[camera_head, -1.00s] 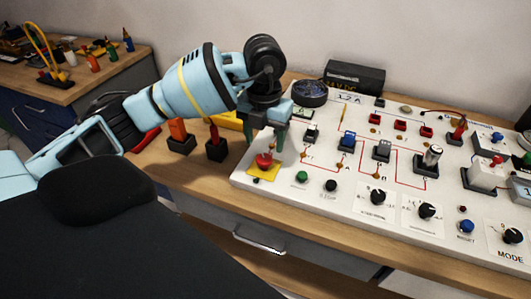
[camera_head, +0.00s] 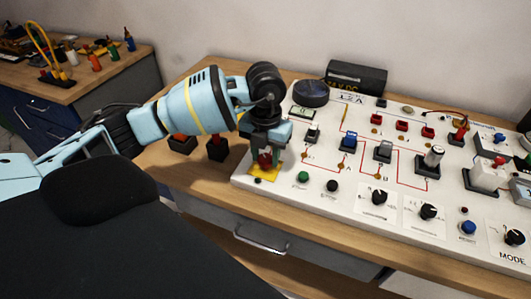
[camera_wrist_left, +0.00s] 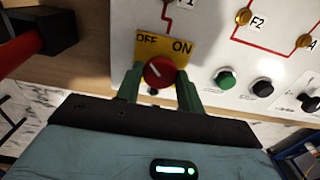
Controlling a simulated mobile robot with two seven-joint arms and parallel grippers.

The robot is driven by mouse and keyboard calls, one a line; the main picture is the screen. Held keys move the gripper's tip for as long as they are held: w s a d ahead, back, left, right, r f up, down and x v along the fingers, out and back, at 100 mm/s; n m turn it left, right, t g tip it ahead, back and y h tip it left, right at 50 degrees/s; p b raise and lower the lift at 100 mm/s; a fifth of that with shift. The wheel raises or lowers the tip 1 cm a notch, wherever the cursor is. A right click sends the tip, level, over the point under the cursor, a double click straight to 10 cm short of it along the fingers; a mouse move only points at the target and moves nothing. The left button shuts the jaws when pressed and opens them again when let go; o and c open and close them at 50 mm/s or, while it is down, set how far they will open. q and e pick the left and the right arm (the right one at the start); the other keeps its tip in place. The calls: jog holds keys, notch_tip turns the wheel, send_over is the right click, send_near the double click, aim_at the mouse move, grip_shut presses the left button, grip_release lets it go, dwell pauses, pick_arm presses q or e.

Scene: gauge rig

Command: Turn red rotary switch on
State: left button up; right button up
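The red rotary switch (camera_wrist_left: 160,71) sits on a yellow plate (camera_wrist_left: 150,46) marked OFF and ON. In the left wrist view its pale pointer line tilts up and left, toward OFF. In the head view the red switch (camera_head: 265,158) is at the white panel's left front corner, partly hidden by my left gripper. My left gripper (camera_head: 266,165) points down over it. In the left wrist view its green fingers stand on either side of the knob, with narrow gaps that suggest they are not closed on it. My right gripper is not in view.
The white panel (camera_head: 335,205) carries a green button (camera_head: 303,177), a black button (camera_head: 332,186), black knobs and several blocks to the right. A dark power box (camera_head: 356,77) stands behind. A drawer handle (camera_head: 261,241) is below.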

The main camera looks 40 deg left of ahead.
pick_arm(q)
jog(key=shift+c, duration=1)
